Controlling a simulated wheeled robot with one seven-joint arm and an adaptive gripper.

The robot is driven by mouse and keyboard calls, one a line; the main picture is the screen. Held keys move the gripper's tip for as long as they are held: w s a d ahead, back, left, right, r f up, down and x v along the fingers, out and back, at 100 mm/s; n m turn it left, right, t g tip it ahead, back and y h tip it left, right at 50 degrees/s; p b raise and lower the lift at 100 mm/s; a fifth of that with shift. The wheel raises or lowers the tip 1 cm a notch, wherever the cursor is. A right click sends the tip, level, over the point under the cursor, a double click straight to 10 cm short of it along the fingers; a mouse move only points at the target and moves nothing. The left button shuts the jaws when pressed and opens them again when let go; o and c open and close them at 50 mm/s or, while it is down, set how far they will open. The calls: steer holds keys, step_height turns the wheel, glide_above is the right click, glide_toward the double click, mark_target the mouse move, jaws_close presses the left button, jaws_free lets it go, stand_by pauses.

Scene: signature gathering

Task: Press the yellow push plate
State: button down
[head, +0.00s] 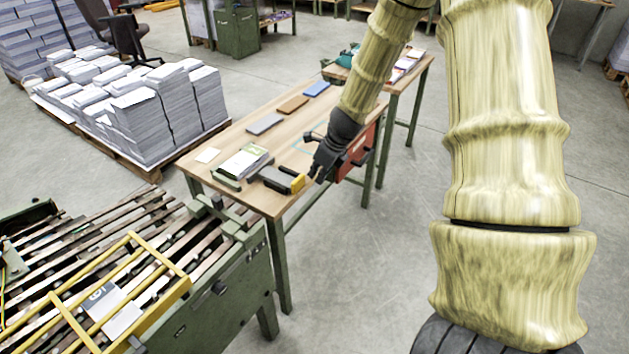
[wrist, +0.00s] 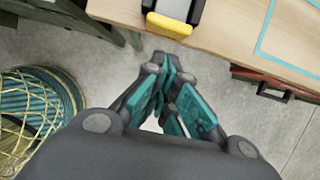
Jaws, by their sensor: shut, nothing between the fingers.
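The yellow push plate (head: 298,183) is on the front end of a dark grey device (head: 272,178) at the near edge of the wooden table. It also shows in the wrist view (wrist: 169,26), at the top, level with the table edge. My gripper (head: 317,178) is just right of the plate in the head view, over the table's near edge. In the wrist view my gripper (wrist: 166,64) has its teal-padded fingers together and empty, pointing at the plate with a small gap of floor visible between.
The wooden table (head: 228,140) also bears a paper stack (head: 242,161) and blue, brown and grey slabs. A red drawer unit (head: 357,155) hangs at its right edge. A green slatted machine (head: 230,290) stands front left. A wire basket (wrist: 38,115) is at left in the wrist view.

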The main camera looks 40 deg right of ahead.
steer(key=shift+v, duration=1.65)
steer(key=shift+d+f, duration=0.1)
